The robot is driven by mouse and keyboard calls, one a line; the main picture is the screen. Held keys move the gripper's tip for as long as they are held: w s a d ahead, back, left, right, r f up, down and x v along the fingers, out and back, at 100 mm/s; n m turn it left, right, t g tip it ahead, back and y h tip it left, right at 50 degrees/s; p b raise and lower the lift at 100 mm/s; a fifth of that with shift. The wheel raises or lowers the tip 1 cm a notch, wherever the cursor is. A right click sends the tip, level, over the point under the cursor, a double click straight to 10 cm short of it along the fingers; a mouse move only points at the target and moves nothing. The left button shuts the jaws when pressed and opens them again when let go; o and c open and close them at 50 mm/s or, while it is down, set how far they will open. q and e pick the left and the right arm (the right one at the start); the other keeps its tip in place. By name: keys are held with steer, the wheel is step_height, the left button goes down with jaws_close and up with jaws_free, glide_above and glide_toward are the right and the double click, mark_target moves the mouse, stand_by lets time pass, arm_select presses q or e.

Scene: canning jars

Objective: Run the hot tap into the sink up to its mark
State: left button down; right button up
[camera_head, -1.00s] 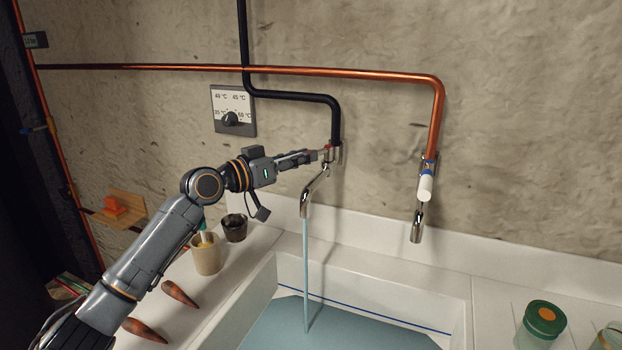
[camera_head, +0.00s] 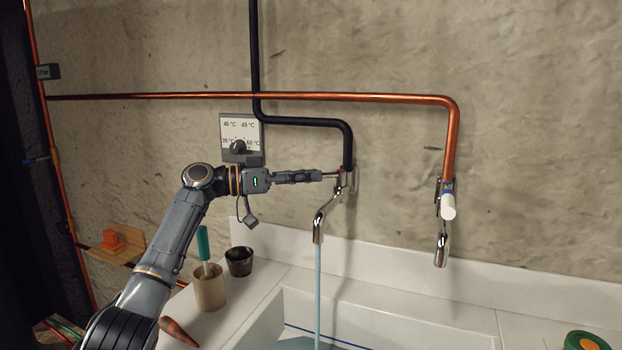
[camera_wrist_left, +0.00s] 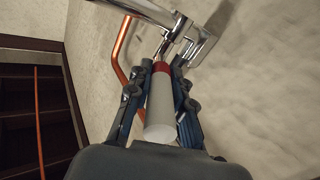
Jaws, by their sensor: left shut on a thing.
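The hot tap (camera_head: 322,222) is a chrome spout on the wall below a black pipe. A thin blue-tinted stream (camera_head: 318,290) runs from it into the white sink (camera_head: 380,330). My left gripper (camera_head: 326,176) is at the tap's lever. In the left wrist view my left gripper (camera_wrist_left: 162,72) is shut on that lever (camera_wrist_left: 161,108), a white cylinder with a red band. The sink's blue mark line (camera_head: 345,341) shows at the bottom edge. Only a sliver of the water (camera_head: 298,343) shows, so its level against the line is mostly hidden. My right gripper is out of view.
A second tap (camera_head: 441,250) with a white, blue-banded lever hangs from the copper pipe (camera_head: 350,97) at right. A temperature dial (camera_head: 238,147) is behind my left arm.

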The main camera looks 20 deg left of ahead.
arm_select(q)
steer(key=c, duration=1.2)
jaws_free()
steer(key=shift+f, duration=0.1)
steer(key=v, duration=1.2)
steer(key=shift+w, duration=0.1)
